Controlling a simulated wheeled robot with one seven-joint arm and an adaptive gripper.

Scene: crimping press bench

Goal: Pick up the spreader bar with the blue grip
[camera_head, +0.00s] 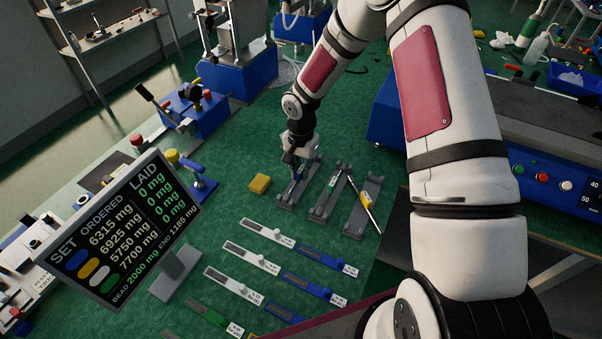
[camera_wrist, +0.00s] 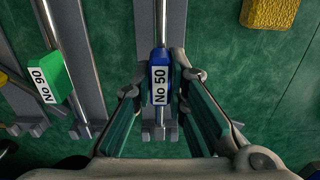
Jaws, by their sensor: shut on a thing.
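The spreader bar with the blue grip (camera_wrist: 158,88), labelled No 50, runs lengthwise over a grey holder (camera_wrist: 172,20) in the wrist view. In the head view its blue grip (camera_head: 299,174) shows small below my gripper (camera_head: 298,163). In the wrist view my gripper (camera_wrist: 162,96) has one finger on each side of the blue grip and is shut on it. Whether the bar still touches its holder cannot be told. A bar with a green grip (camera_wrist: 50,78), labelled No 90, lies in the holder to the left.
A bar with a yellow grip (camera_head: 367,196) leans across the rightmost holder (camera_head: 356,217). A yellow block (camera_head: 260,183) sits left of the holders. White and blue labelled strips (camera_head: 320,261) lie in front on the green mat. A display (camera_head: 118,235) stands at the left.

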